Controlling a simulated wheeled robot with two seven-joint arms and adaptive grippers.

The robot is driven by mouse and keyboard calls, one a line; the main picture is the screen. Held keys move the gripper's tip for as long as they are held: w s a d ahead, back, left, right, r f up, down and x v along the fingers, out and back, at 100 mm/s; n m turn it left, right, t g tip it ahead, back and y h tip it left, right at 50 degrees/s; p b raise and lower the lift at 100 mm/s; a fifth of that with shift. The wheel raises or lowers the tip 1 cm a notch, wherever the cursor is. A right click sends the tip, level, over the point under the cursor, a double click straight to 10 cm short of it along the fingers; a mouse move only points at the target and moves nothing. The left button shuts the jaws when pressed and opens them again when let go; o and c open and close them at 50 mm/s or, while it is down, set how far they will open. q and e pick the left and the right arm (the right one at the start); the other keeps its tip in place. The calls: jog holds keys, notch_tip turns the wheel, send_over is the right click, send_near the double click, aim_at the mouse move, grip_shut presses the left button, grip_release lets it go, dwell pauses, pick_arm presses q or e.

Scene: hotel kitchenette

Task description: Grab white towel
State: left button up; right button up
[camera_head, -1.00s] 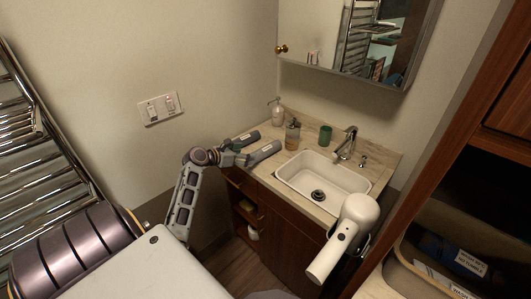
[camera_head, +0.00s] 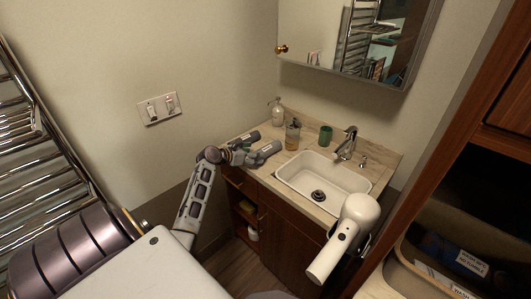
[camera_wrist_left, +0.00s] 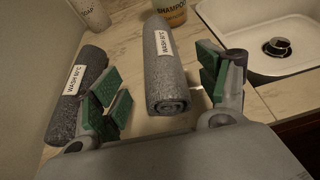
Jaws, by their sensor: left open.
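Two rolled grey towels with white wash labels lie on the counter left of the sink. The lighter grey towel (camera_head: 266,150) is nearer the sink; it also shows in the left wrist view (camera_wrist_left: 165,65). The darker grey towel (camera_head: 248,138) is nearer the wall and shows at left in the wrist view (camera_wrist_left: 78,92). No plainly white towel shows. My left gripper (camera_head: 242,152) is open at the near ends of the rolls. In the wrist view its green-padded fingers (camera_wrist_left: 163,92) stand either side of the lighter towel's near end, with gaps. My right gripper is out of view.
The sink (camera_head: 322,178) is right of the towels. A shampoo bottle (camera_wrist_left: 170,10), soap dispenser (camera_head: 276,110) and green cup (camera_head: 325,136) stand behind. A white hair dryer (camera_head: 352,222) hangs right. A towel rail (camera_head: 35,160) stands left.

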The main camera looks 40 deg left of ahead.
aim_at(273, 147)
pick_arm(q)
jog(key=shift+x, duration=2.35)
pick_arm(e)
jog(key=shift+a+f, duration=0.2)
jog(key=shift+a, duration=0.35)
pick_arm(q)
jog(key=shift+f, duration=0.15)
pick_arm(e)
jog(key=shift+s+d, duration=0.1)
